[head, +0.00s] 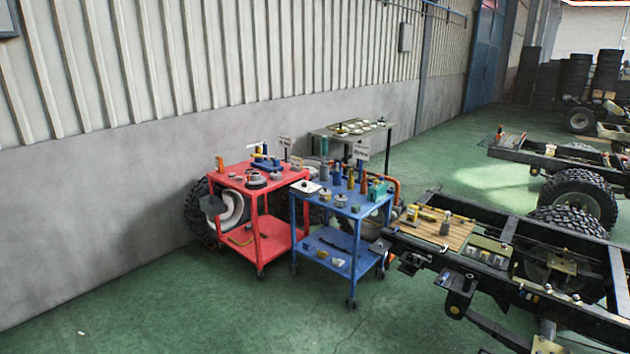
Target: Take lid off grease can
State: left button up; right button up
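I cannot single out the grease can or its lid for sure at this distance. Several small cans, jars and bottles stand on the top of a blue cart (343,211) near the middle of the head view. Among them are a short round container (341,200) near the front edge and a tall dark-blue bottle (337,176) at the back. A red cart (262,188) just left of it holds round grey metal parts (256,181) and an orange item (220,164). Neither of my grippers is in view.
A truck chassis frame (520,292) with a wooden board (440,232) stands right of the blue cart. A grey table (346,136) stands behind the carts by the wall. The green floor (180,310) is clear in front and left.

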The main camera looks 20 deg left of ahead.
aim_at(325, 191)
jog(key=u, duration=0.75)
jog(key=i, duration=0.8)
jog(key=u, duration=0.6)
jog(key=i, duration=0.95)
jog(key=z, duration=0.7)
jog(key=i, duration=1.1)
jog(key=z, duration=0.85)
